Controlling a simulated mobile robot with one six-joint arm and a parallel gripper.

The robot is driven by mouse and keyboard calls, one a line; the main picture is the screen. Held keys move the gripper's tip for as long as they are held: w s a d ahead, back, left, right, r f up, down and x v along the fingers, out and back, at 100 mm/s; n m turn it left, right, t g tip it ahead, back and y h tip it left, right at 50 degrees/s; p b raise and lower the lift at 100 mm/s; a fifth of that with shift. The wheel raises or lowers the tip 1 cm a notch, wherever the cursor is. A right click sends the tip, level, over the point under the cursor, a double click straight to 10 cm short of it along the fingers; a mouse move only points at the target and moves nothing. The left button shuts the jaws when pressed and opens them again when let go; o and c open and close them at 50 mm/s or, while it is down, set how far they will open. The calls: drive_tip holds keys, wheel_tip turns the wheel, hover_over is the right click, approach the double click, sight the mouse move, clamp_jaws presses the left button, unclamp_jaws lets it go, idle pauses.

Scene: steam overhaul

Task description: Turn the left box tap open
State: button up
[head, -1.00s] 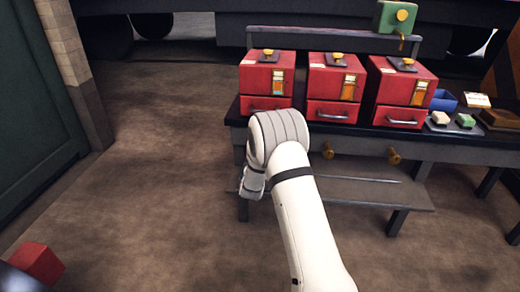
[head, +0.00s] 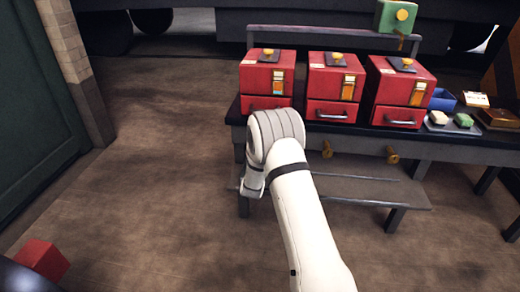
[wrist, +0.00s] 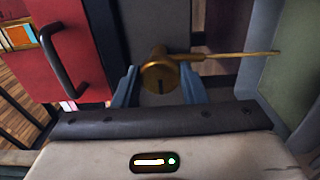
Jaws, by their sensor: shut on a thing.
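The left red box (head: 266,82) stands at the left end of the bench, with a brass knob on top and an orange panel on its front. In the wrist view a brass tap (wrist: 160,72) sits between the blue-grey fingers of my gripper (wrist: 158,88), which is shut on it. A thin brass rod (wrist: 235,54) runs from the tap to the right. A dark slot shows on the tap's round end. In the head view my arm hides the gripper and this tap. A red front with a dark handle (wrist: 62,60) is at the upper left of the wrist view.
Two more red boxes (head: 335,90) (head: 401,92) stand on the bench (head: 455,150). Two brass taps (head: 327,148) (head: 392,154) stick out below its edge. A blue bin (head: 443,100) and a small tray are at the right.

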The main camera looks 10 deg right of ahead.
drive_tip(key=shift+a+r, duration=0.1)
drive_tip(key=shift+a, duration=0.05)
drive_tip(key=o, duration=0.7)
drive_tip(key=shift+w, duration=0.1)
drive_tip(key=shift+o, duration=1.4)
drive_tip(key=p+v, duration=0.2)
drive_tip(key=v, duration=0.6)
